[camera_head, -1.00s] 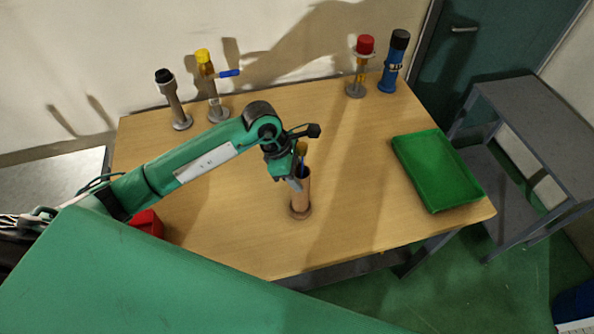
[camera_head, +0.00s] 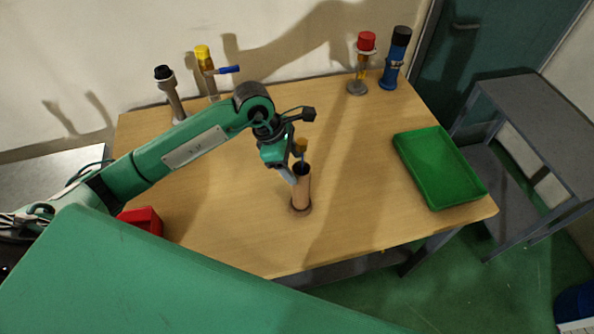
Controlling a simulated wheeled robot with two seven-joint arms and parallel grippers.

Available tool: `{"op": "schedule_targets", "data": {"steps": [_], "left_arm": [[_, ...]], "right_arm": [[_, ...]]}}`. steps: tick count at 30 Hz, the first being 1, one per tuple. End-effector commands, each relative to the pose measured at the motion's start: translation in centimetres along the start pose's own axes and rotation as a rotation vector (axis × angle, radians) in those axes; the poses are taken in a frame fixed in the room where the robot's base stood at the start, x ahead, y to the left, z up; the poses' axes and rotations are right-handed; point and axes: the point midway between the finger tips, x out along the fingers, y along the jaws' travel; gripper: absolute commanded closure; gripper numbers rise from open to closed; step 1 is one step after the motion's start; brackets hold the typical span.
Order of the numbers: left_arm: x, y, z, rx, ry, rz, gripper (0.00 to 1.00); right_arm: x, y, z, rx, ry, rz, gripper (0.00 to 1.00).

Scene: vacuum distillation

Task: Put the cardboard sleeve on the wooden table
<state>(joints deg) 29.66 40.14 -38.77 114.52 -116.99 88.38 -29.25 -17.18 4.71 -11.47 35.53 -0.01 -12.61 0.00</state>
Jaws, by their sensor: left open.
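The cardboard sleeve (camera_head: 302,192) is a brown open-topped tube. It stands about upright on the wooden table (camera_head: 360,180), near the middle, with a round brown base or ring at its foot. My left gripper (camera_head: 289,175) is open, at the upper left side of the sleeve, close to its rim. I cannot tell whether a finger touches it. A small ochre knob (camera_head: 300,146) with a thin blue part shows just above the sleeve's mouth; its lower end is hidden. My right gripper is not in view.
A green tray (camera_head: 440,168) lies at the table's right. Fixtures with black (camera_head: 164,73), yellow (camera_head: 202,52), red (camera_head: 366,41) and blue-black (camera_head: 396,60) parts stand along the back. A red object (camera_head: 142,220) is at the left. The table's front right is clear.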

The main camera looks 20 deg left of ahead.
Motion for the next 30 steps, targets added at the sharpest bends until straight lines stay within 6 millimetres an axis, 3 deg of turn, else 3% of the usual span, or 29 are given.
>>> {"op": "schedule_targets", "data": {"steps": [6,12,17,30], "left_arm": [[-4.7,0.1,-0.1,0.001,0.001,0.006,0.37],[-7.6,0.1,-0.1,-0.001,0.001,0.003,0.37],[-8.5,0.0,0.0,0.000,0.000,0.001,0.37],[-8.5,0.0,0.0,0.000,0.000,0.000,0.37]], "right_arm": [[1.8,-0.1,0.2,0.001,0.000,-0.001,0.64],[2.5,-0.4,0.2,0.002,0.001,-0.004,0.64],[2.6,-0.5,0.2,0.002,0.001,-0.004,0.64],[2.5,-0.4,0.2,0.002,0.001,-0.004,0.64]]}}
